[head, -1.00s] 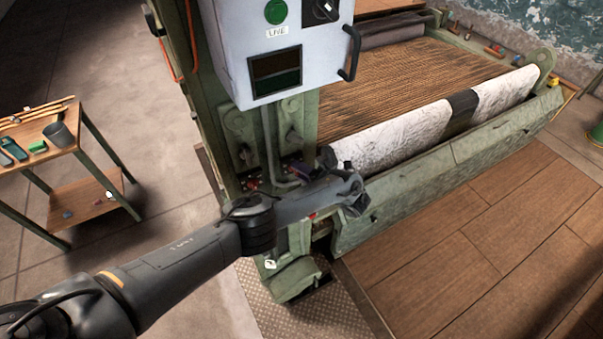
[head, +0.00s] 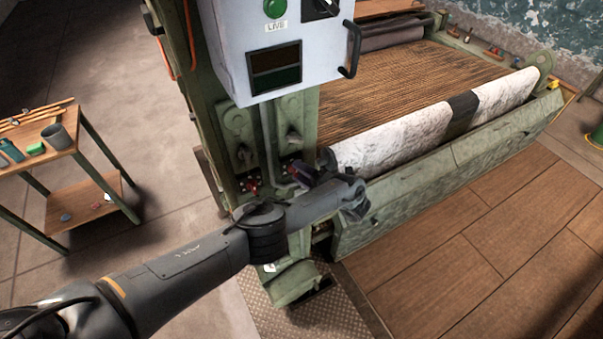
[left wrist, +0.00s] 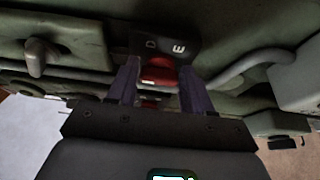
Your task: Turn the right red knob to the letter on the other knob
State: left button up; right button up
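Two small red knobs sit low on the green machine post in the head view: the left knob (head: 252,185) and the right knob (head: 293,169). My left gripper (head: 308,175) is beside the right knob, its fingers partly hidden by the wrist. In the left wrist view a red knob (left wrist: 158,71) lies between the two purple-grey fingertips of my left gripper (left wrist: 161,78), with apparent gaps on both sides. A dark plate (left wrist: 172,46) behind it shows white letters, seemingly D and E. The left knob's letter is too small to read. My right gripper is out of view.
A grey conduit (left wrist: 240,68) bends close beside the fingers. A grey control box (head: 290,45) hangs above the knobs. The white roll (head: 400,135) and green trough (head: 440,180) lie right of the wrist. A small cart (head: 62,160) stands at the left.

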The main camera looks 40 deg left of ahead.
pick_arm(q)
jog(key=o, duration=0.3)
jog(key=shift+o, duration=0.2)
jog(key=d+b, duration=0.2)
jog(key=d, duration=0.8)
jog(key=shift+d+b, duration=0.35)
jog(key=shift+d, duration=0.05)
jog(key=shift+f, duration=0.1)
